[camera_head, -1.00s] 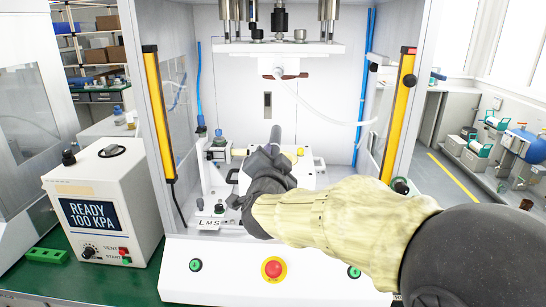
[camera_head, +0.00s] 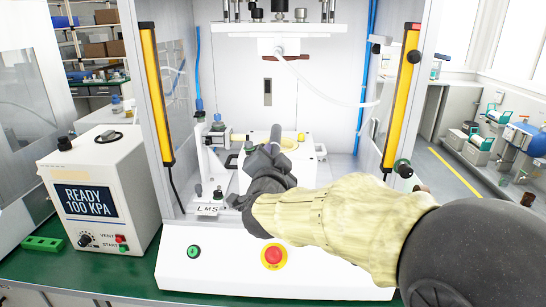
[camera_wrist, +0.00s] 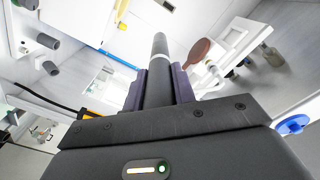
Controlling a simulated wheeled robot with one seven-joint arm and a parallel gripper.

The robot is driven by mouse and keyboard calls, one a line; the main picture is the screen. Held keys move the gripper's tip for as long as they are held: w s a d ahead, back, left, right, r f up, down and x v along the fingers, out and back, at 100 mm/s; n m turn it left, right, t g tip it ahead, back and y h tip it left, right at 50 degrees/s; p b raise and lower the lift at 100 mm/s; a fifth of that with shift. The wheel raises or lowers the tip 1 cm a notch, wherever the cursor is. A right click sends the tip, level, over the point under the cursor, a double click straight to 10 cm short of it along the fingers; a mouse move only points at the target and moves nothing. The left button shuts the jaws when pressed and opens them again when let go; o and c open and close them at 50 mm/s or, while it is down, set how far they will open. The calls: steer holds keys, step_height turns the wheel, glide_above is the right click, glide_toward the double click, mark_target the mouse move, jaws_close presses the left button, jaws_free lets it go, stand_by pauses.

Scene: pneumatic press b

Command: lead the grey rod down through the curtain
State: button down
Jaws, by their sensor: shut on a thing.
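The grey rod (camera_head: 275,132) stands up from my gripper (camera_head: 271,150), close to upright in the head view. In the wrist view the rod (camera_wrist: 159,50) sticks out between the two dark fingers of my gripper (camera_wrist: 160,85), with a pale band around it. My gripper is shut on it. The light curtain shows as two yellow bars, a left bar (camera_head: 156,95) and a right bar (camera_head: 402,95), on the press's front posts. The rod and gripper appear between the bars in the picture; their depth against the curtain plane is hard to tell. My arm hides the lower right front.
A white fixture block (camera_head: 305,165) with a yellow ring is behind my gripper. The ram plate (camera_head: 270,29) with a brown pad (camera_head: 285,58) hangs above. A red stop button (camera_head: 273,255) is on the front panel. A pressure box (camera_head: 100,190) stands at left.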

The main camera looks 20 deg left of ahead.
step_height(320, 180, down, 9)
steer(key=b, duration=0.8)
stand_by(0.5)
steer(key=b+v, duration=0.1)
steer(key=v, duration=1.3)
stand_by(0.6)
steer(key=shift+d, duration=0.1)
